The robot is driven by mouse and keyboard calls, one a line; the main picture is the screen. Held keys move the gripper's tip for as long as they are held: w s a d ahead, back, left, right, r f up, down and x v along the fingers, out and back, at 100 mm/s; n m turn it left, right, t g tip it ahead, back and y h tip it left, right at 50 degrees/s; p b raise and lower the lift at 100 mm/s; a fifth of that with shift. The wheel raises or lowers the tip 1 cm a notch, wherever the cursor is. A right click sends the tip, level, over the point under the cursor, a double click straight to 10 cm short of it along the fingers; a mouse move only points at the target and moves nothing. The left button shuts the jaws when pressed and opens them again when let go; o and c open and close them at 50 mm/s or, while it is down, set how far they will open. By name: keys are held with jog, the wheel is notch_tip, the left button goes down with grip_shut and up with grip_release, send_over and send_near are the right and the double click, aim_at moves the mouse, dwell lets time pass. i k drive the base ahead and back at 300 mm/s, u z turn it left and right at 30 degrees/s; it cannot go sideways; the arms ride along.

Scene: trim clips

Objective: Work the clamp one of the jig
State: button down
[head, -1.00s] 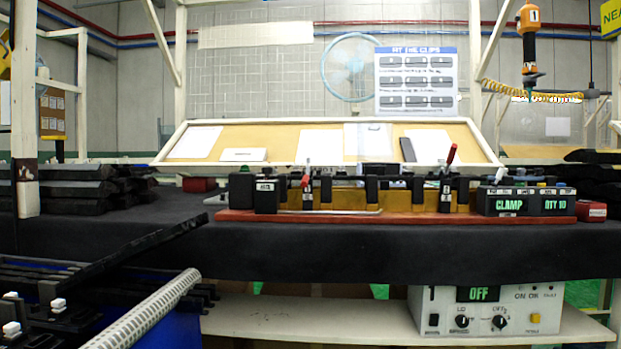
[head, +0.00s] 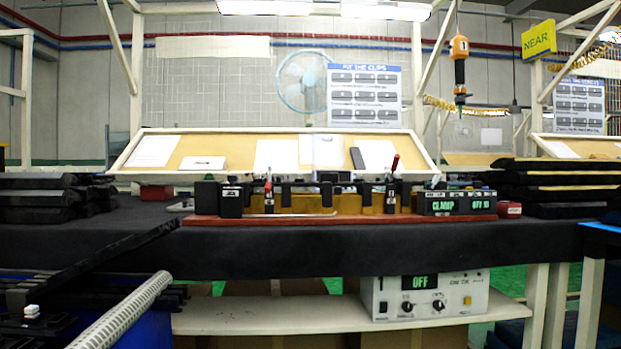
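The jig (head: 335,206) stands on the black-topped bench, a long red base with yellow blocks and a row of black supports. Two toggle clamps with red-tipped handles stand on it: a left clamp (head: 268,196) with its handle upright, and a right clamp (head: 392,190) with its handle leaning right. I cannot read which one is clamp one. A display (head: 458,204) at the jig's right end reads "CLAMP" and "QTY 10". My gripper is not in view.
Black trim parts lie stacked on the bench at left (head: 50,200) and right (head: 545,190). A white box (head: 425,294) reading "OFF" sits on the shelf below. An orange hanging tool (head: 459,62) is above right. Dark trim and a ribbed white tube (head: 125,308) fill the lower left.

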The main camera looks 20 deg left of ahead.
aim_at(268, 185)
jog(key=z, duration=0.35)
jog(key=i, duration=0.7)
jog(key=u, duration=0.5)
jog(key=i, duration=0.7)
jog(key=u, duration=0.8)
